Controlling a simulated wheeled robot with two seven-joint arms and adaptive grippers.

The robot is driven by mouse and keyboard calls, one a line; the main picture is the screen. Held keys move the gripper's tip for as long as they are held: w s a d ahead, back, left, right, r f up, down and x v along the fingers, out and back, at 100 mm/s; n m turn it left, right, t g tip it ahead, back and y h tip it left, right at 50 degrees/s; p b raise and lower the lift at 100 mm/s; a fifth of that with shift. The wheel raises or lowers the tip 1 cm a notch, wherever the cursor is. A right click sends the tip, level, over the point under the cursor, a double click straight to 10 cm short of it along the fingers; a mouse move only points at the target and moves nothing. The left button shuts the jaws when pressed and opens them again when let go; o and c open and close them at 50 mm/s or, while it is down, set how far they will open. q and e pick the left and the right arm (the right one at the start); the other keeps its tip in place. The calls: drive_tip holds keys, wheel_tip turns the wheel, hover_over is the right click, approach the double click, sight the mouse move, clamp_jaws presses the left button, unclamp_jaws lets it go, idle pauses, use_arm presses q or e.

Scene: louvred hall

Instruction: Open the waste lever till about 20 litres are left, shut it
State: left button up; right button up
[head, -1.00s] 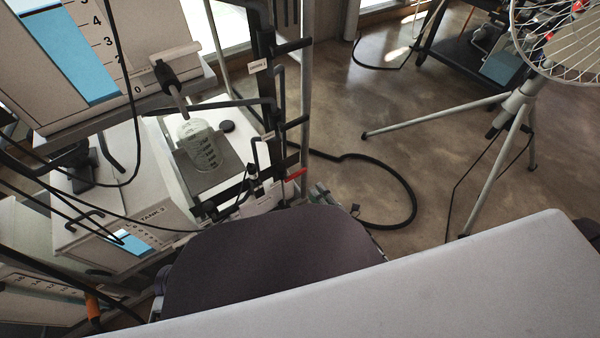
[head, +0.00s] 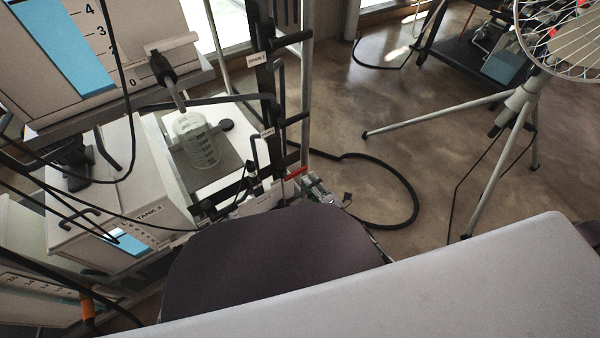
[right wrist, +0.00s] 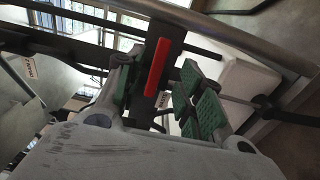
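A red lever handle (head: 295,172) sits low on the dark upright of the tank rack. It also shows in the right wrist view (right wrist: 157,68), where it stands between and beyond the fingertips. I cannot read its label. My right gripper (head: 320,188) is just right of the red handle in the head view. In the right wrist view its green-padded fingers (right wrist: 160,96) are apart, with no hold visible. The upper tank (head: 150,45) has a numbered scale and a blue level column. My left gripper is out of view.
A clear graduated jug (head: 196,142) stands under the upper tank's spout. Black pipes and cables cross the rack. A black hose (head: 405,190) lies on the floor. A tripod (head: 515,110) with a wire-guarded fan stands right; open floor lies between.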

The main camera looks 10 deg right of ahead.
sight(301, 172)
drive_tip(key=shift+b+x, duration=0.55)
drive_tip(key=shift+x, duration=2.2)
clamp_jaws()
